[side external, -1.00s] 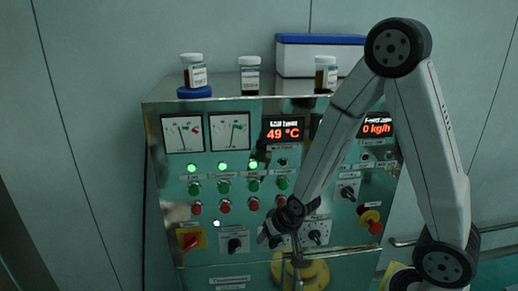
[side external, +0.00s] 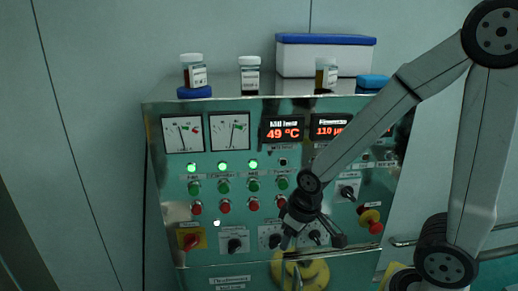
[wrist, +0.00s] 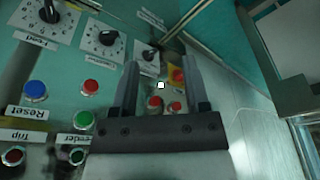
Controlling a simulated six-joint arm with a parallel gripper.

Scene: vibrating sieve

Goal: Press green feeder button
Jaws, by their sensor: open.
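The control panel shows a row of green buttons in the side view. The rightmost green button (side external: 282,184) sits under a small label and an unlit lamp, above a red button (side external: 280,202).
A blue Reset button (wrist: 36,91) and black knobs (wrist: 105,37) are near my gripper. Jars (side external: 250,76) and a blue-lidded box (side external: 325,56) stand on top.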

